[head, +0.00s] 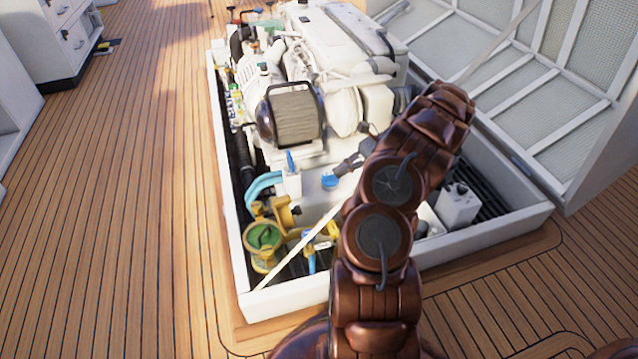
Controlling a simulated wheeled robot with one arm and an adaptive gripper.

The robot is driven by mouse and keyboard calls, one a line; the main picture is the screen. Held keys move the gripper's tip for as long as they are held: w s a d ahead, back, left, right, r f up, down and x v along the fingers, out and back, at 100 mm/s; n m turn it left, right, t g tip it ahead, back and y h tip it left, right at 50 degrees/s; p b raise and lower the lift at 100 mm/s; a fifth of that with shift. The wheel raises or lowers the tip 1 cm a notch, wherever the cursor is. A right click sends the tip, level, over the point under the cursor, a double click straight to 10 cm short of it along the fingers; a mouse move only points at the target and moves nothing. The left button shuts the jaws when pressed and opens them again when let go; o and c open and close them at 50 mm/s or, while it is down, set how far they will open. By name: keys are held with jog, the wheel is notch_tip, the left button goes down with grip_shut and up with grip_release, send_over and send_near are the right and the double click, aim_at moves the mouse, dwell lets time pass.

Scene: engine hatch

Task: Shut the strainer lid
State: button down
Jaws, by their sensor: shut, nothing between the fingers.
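The strainer (263,238) is a yellow, brass-like round housing with a green round inside or face, in the near left corner of the hatch. A yellow part (284,212) stands up at its back right and looks like the lid raised on edge; its exact angle is hard to tell. My gripper (340,170) is the small dark grey shape that shows left of my bronze arm. It is shut and empty, above the engine's near end, up and to the right of the strainer and apart from it. My arm hides part of the gripper.
The white engine (325,50) fills the hatch behind. A white hatch rim (290,297) surrounds it. A pale strut (300,250) crosses close right of the strainer. A blue-capped part (330,181) sits below my gripper. A white jug (457,206) stands right. Deck at left is clear.

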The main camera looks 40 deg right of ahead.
jog(key=b, duration=0.4)
send_near(287, 214)
jog(key=w+a, duration=0.1)
jog(key=w, duration=0.3)
jog(key=shift+w+a+f, duration=0.15)
jog(key=shift+w+a, duration=0.05)
jog(key=shift+a, duration=0.55)
jog(key=shift+a, duration=0.1)
